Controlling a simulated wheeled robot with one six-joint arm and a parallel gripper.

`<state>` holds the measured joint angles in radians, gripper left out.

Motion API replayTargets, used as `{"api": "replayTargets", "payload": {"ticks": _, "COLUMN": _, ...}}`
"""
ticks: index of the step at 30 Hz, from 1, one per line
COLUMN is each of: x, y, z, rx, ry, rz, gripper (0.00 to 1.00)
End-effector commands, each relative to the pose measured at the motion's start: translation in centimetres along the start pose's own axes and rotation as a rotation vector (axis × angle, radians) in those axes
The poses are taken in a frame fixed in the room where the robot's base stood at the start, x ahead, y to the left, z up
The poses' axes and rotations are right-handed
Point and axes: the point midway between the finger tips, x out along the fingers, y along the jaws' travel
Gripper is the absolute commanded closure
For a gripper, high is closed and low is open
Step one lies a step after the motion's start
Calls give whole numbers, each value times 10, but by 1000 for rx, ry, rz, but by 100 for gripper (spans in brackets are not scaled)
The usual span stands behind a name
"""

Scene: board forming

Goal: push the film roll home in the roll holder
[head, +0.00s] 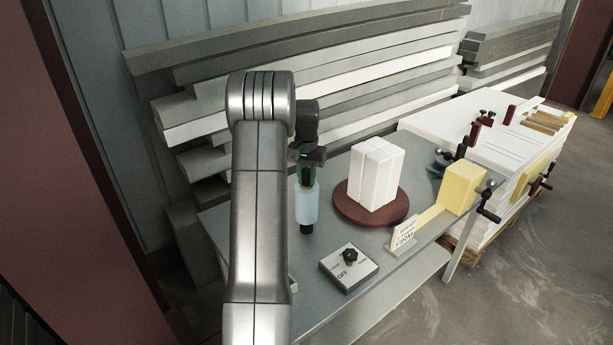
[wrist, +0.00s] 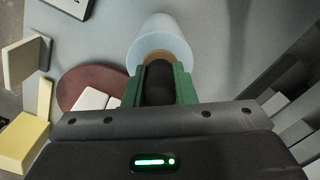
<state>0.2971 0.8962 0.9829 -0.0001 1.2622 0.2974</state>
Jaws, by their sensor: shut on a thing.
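The film roll (head: 306,205) is a light blue cylinder, upright over the left part of the grey table. It also shows in the wrist view (wrist: 160,35), with a brown core and a black grip at its near end. My gripper (head: 306,174) is above the roll, its green fingers (wrist: 159,85) shut on either side of the black grip. A black piece shows below the roll. I cannot tell whether this is the roll's lower grip or the roll holder, nor whether it touches the table. No other roll holder is clear.
White boxes (head: 375,172) stand on a dark red turntable (head: 352,212) right of the roll. A switch box (head: 348,267) marked OFF, a small sign (head: 403,236) and a yellow block (head: 461,187) are nearby. Stacked boards (head: 300,75) lie behind the table.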

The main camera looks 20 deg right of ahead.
Motion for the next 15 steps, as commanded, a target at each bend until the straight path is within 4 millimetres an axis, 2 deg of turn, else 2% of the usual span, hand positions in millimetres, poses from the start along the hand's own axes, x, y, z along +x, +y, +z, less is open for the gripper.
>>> {"api": "replayTargets", "payload": {"ticks": 5, "x": 4, "y": 0, "z": 0, "rx": 0, "ry": 2, "rz": 0, "gripper": 100}}
{"api": "replayTargets", "payload": {"ticks": 6, "x": 4, "y": 0, "z": 0, "rx": 0, "ry": 2, "rz": 0, "gripper": 74}}
{"api": "replayTargets", "payload": {"ticks": 9, "x": 4, "y": 0, "z": 0, "rx": 0, "ry": 2, "rz": 0, "gripper": 55}}
{"api": "replayTargets", "payload": {"ticks": 10, "x": 4, "y": 0, "z": 0, "rx": 0, "ry": 2, "rz": 0, "gripper": 51}}
{"api": "replayTargets", "payload": {"ticks": 15, "x": 4, "y": 0, "z": 0, "rx": 0, "ry": 1, "rz": 0, "gripper": 51}}
